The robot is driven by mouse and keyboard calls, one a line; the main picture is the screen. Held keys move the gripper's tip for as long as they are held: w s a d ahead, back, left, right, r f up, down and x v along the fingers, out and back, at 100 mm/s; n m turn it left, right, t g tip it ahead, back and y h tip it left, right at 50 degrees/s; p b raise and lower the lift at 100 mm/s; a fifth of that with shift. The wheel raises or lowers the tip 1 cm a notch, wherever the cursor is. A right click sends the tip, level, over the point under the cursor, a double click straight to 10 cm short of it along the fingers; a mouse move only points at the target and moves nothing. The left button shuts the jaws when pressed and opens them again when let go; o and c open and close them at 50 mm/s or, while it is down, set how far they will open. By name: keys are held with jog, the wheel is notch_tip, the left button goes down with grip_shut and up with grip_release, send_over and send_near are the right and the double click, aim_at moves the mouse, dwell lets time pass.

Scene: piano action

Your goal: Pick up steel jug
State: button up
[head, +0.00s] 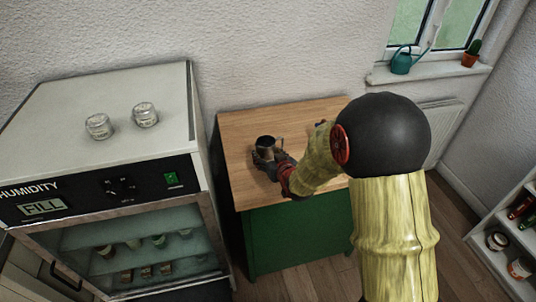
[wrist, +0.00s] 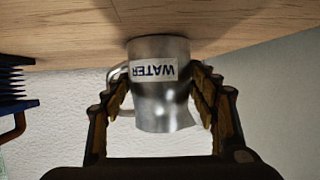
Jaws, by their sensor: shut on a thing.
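The steel jug (head: 266,143) is at the wooden top of the green cabinet (head: 250,122), toward its left side. In the wrist view the jug (wrist: 165,107) appears upside down, with a white WATER label, a handle at the left and a spout at the lower right. My gripper (head: 270,159) has a finger on each side of the jug; in the wrist view the gripper (wrist: 163,88) is shut on its body. The jug's base is at or very near the wood; I cannot tell whether it touches.
A humidity cabinet (head: 130,177) stands close at the left with two jars (head: 121,121) on top. A teal watering can (head: 402,61) and a cactus (head: 470,55) are on the windowsill. A blue ridged object (wrist: 15,90) shows in the wrist view. A shelf (head: 490,262) is at right.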

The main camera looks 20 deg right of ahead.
aim_at(269, 149)
jog(key=shift+r, duration=0.15)
jog(key=shift+r+p, duration=0.5)
jog(key=shift+r, duration=0.95)
jog(key=shift+s+a+r, duration=0.1)
jog(key=shift+a+r, duration=0.05)
jog(key=shift+r, duration=0.15)
jog(key=s+a+r+p, duration=0.4)
jog(key=s+a+r, duration=0.3)
jog(key=s+r, duration=0.2)
jog(key=shift+s+r, duration=0.15)
jog(key=shift+s, duration=1.1)
